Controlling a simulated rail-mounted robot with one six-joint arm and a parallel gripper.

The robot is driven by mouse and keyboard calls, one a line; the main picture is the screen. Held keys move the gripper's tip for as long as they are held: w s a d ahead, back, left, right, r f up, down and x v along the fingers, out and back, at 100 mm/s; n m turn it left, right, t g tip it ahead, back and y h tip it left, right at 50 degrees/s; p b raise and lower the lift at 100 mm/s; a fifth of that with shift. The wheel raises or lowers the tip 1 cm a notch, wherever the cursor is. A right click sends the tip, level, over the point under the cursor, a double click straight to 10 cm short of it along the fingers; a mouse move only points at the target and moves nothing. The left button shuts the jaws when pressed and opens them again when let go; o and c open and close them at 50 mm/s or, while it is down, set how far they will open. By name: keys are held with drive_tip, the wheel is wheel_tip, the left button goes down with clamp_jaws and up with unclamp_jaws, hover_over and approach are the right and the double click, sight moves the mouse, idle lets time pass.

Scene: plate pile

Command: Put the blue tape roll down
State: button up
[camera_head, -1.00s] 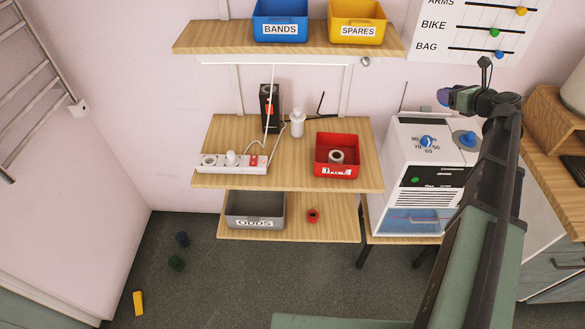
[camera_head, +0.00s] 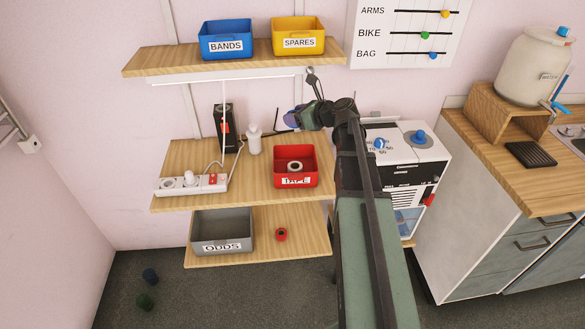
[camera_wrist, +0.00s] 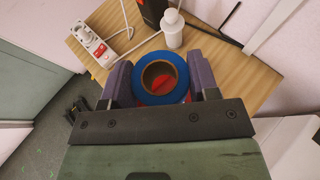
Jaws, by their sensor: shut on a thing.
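The blue tape roll (camera_wrist: 162,78) shows in the wrist view between my two purple fingers. My gripper (camera_wrist: 161,72) is shut on it, its hole facing the camera, with something red visible below. In the head view my gripper (camera_head: 298,118) is above and slightly right of the red bin, in front of the wall; the roll cannot be made out clearly there. The red bin (camera_head: 296,181) labelled TAPE sits on the middle shelf (camera_head: 245,190) and holds a roll with a pale ring.
A white power strip (camera_head: 192,184), a white bottle (camera_head: 254,139) and a black box (camera_head: 224,128) stand on the middle shelf. Below are a grey ODDS bin (camera_head: 222,230) and a red roll (camera_head: 281,234). A white appliance (camera_head: 402,160) stands right of the shelves.

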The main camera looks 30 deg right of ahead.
wheel_tip(320, 180, down, 16)
drive_tip(key=b, duration=1.3)
drive_tip(key=shift+r, duration=0.15)
drive_tip(key=shift+r+p, duration=0.35)
drive_tip(key=shift+f+b, duration=0.35)
drive_tip(key=shift+f, duration=0.15)
drive_tip(key=shift+s+a+f+b, duration=0.1)
drive_tip(key=shift+b, duration=0.2)
drive_tip(key=o, duration=0.9)
drive_tip(key=shift+s, duration=0.1)
